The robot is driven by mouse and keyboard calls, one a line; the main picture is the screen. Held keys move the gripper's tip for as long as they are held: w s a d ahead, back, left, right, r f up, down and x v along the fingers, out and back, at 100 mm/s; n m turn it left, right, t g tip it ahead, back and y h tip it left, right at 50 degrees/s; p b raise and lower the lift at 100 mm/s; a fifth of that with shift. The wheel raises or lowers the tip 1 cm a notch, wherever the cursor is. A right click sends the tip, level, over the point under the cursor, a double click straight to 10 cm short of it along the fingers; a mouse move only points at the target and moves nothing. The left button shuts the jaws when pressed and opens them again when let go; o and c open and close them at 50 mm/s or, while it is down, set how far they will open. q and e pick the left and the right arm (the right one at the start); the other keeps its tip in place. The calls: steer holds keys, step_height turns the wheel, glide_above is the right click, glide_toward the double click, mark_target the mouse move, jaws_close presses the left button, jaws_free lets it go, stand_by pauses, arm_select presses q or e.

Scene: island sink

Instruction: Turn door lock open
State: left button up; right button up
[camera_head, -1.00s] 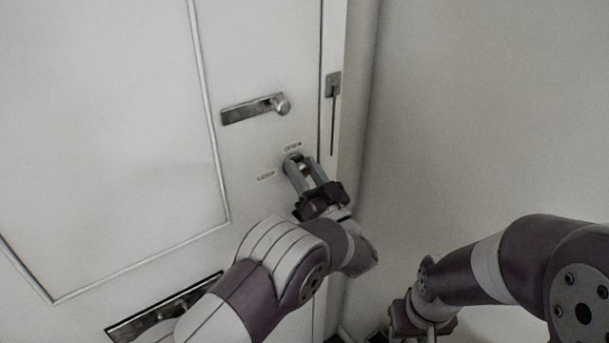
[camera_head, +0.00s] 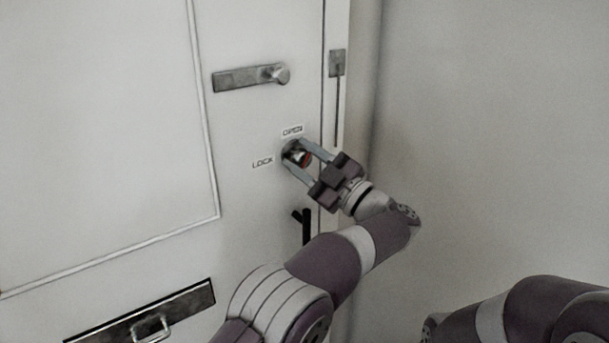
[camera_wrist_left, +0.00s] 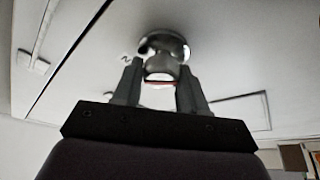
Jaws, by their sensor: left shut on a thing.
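The door lock (camera_head: 298,153) is a round metal knob with a bit of red on it, set in the white door (camera_head: 110,120). An OPEN label (camera_head: 292,131) is above it and a LOCK label (camera_head: 262,162) is to its left. My left gripper (camera_head: 299,158) has its two fingers on either side of the knob and is shut on it. In the left wrist view the lock knob (camera_wrist_left: 161,65) sits between the fingertips, with a red strip at its near edge. My right gripper is out of the head view; only part of my right arm shows at the lower right.
A metal latch with a round knob (camera_head: 250,76) is above the lock. A black handle (camera_head: 305,226) is below it. A mail slot plate with a small pull (camera_head: 150,322) is at the lower left. A plain wall (camera_head: 490,130) stands right of the door frame.

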arm_select(q)
steer(key=n+g+b, duration=0.1)
steer(key=n, duration=0.2)
steer(key=shift+f+n+g, duration=0.15)
steer(key=shift+n+g, duration=0.15)
steer(key=shift+a+n+g, duration=0.1)
steer(key=shift+n+g, duration=0.7)
steer(key=shift+n, duration=1.5)
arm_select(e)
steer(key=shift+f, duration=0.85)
arm_select(q)
steer(key=o, duration=0.8)
steer(key=shift+o, duration=0.9)
steer(key=shift+w, duration=0.1)
steer(key=r+p+v, duration=0.1)
steer(key=v, duration=0.6)
steer(key=shift+f, duration=0.4)
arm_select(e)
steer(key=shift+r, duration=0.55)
arm_select(q)
steer(key=shift+d+h, duration=0.25)
steer(key=shift+h, duration=0.05)
